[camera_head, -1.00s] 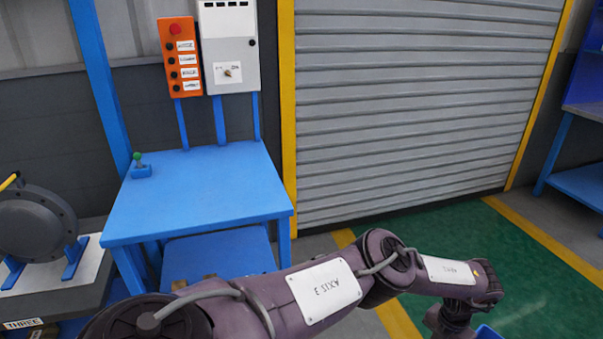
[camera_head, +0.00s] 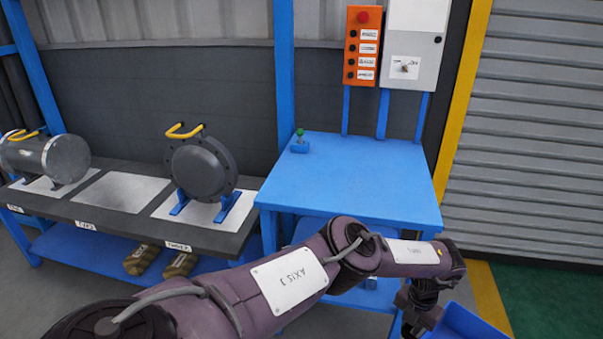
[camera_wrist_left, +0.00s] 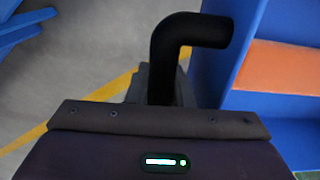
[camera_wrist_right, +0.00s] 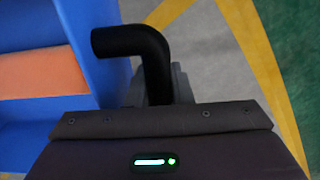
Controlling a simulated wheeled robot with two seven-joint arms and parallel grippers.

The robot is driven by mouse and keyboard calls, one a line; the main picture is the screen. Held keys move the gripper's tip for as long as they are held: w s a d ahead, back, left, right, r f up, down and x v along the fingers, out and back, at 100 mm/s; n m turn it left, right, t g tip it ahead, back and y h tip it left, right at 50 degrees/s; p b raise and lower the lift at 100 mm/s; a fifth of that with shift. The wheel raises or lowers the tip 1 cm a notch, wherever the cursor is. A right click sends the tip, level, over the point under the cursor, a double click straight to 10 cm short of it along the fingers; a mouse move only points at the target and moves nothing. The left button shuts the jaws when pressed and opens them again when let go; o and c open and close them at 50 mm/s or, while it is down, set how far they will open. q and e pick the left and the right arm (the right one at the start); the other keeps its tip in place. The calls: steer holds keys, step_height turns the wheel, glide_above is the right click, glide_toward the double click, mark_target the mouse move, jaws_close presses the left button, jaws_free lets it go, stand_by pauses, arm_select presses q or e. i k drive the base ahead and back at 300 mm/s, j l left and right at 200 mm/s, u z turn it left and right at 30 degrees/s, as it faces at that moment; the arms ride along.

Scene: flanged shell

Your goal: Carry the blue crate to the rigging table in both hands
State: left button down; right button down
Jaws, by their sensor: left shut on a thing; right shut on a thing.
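The blue crate (camera_head: 465,326) shows only as a corner at the bottom right of the head view. In the left wrist view its blue wall (camera_wrist_left: 212,72) is at the right, with an orange patch; in the right wrist view its wall (camera_wrist_right: 88,25) is at the left. My left gripper (camera_head: 418,308) is shut on a black bent handle (camera_wrist_left: 165,60) at the crate's side. My right gripper (camera_wrist_right: 158,92) is shut on a similar handle (camera_wrist_right: 150,50); it is outside the head view. I cannot tell which table is the rigging table.
A blue table (camera_head: 350,175) with a green-knobbed control (camera_head: 300,143) stands ahead, below an orange button box (camera_head: 362,45) and grey cabinet (camera_head: 412,45). A dark-topped bench (camera_head: 120,194) at left bears two grey flanged shells (camera_head: 203,168). Green floor (camera_head: 555,300) is clear at right.

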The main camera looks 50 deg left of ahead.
mark_target(350, 177)
steer(key=u, duration=1.1)
